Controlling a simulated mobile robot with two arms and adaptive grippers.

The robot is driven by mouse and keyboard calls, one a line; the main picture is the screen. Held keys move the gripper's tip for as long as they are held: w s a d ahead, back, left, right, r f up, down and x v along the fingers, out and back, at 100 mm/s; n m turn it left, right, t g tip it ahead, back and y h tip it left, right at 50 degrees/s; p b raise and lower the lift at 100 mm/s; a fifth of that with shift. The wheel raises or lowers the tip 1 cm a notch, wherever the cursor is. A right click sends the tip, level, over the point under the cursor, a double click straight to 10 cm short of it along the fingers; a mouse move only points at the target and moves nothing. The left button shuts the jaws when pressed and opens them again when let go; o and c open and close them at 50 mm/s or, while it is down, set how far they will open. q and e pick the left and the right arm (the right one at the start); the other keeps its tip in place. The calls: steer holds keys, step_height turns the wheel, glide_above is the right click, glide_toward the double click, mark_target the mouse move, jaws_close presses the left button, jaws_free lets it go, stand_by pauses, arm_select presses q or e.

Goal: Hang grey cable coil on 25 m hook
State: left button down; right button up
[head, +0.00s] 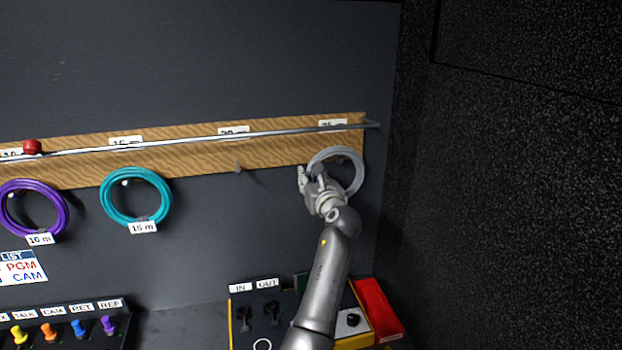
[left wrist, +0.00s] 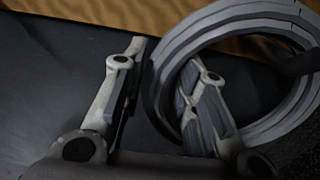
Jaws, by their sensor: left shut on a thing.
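The grey cable coil (head: 359,172) is against the wall near the right end of the wooden board, below the partly covered "25 m" label (head: 333,125). My left gripper (head: 311,176) is shut on the coil's left side. In the left wrist view the coil (left wrist: 178,45) passes between the fingers (left wrist: 160,62), with one finger showing inside the ring. The 25 m hook is not clearly visible, so I cannot tell whether the coil is around it. My right gripper is not in view.
A metal rail (head: 190,139) with a red knob (head: 32,146) crosses the wooden board (head: 200,165). The 20 m hook (head: 238,168) is bare. A teal coil (head: 106,205) and a purple coil (head: 60,210) hang left. A dark wall (head: 520,200) stands close on the right.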

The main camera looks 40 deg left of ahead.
arm_select(q)
steer(key=c, duration=1.1)
jaws_free()
steer(key=shift+r, duration=0.15)
steer(key=shift+f, duration=0.2)
steer(key=v, duration=1.2)
steer(key=shift+r, duration=0.2)
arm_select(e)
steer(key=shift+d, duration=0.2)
arm_select(q)
steer(key=shift+d+f, duration=0.1)
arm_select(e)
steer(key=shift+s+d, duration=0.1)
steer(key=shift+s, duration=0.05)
